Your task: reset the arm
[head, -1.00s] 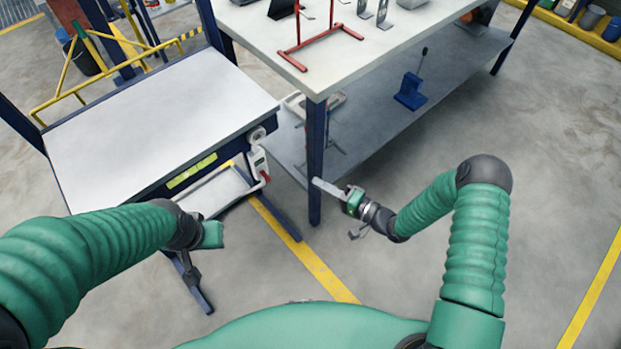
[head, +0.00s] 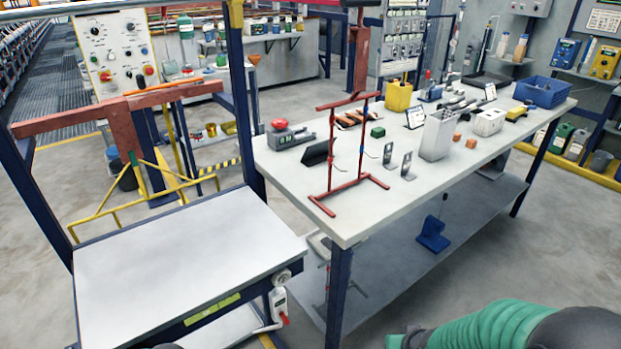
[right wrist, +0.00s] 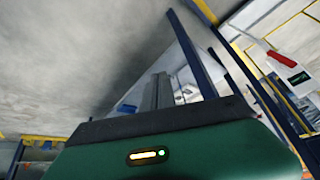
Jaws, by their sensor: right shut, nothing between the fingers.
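My right arm (head: 500,328) shows only as a green sleeve at the bottom right of the head view. In the right wrist view my right gripper (right wrist: 156,92) is shut and empty, with its grey fingers together beyond the green wrist housing. It appears clear of any object there. My left gripper is not in the head view.
A long white table (head: 375,208) with a lower shelf (head: 400,270) stands ahead, carrying a red stand (head: 332,186), a grey bin (head: 437,135) and a blue crate (head: 542,92). A white-topped cart (head: 185,265) stands at left. Floor at right is open.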

